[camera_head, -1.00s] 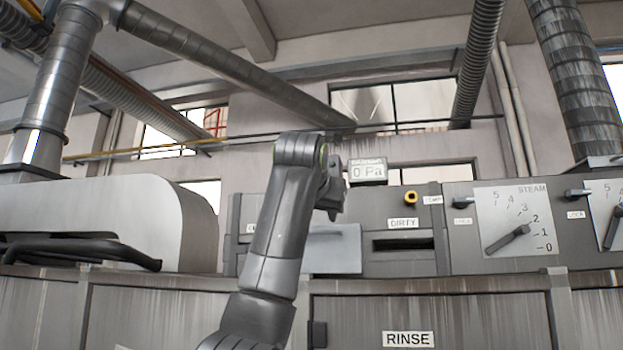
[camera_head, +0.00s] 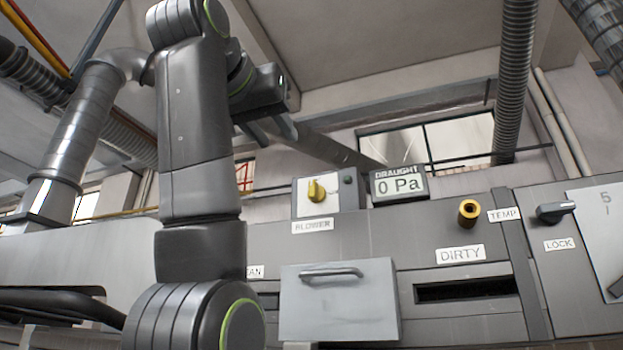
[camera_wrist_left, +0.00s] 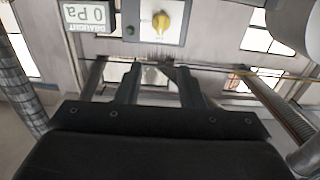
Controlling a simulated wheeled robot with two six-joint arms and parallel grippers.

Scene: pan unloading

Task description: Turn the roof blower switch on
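The blower switch (camera_head: 317,190) is a yellow knob on a pale panel of a grey box above the BLOWER label (camera_head: 312,226). Its grip looks about upright. A small dark green lamp (camera_head: 348,180) sits right of it. The knob also shows, upside down, at the top of the left wrist view (camera_wrist_left: 160,18). My left gripper (camera_head: 270,130) is above and left of the switch in the head view, apart from it. In the left wrist view its two fingers (camera_wrist_left: 158,72) are spread with nothing between them. My right gripper is out of view.
The draught display (camera_head: 399,184) right of the switch reads 0 Pa. Below are a handled metal flap (camera_head: 340,300), a DIRTY slot (camera_head: 468,289), and a yellow fitting (camera_head: 468,212). A lock lever (camera_head: 555,211) is at right. Ducts rise on both sides.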

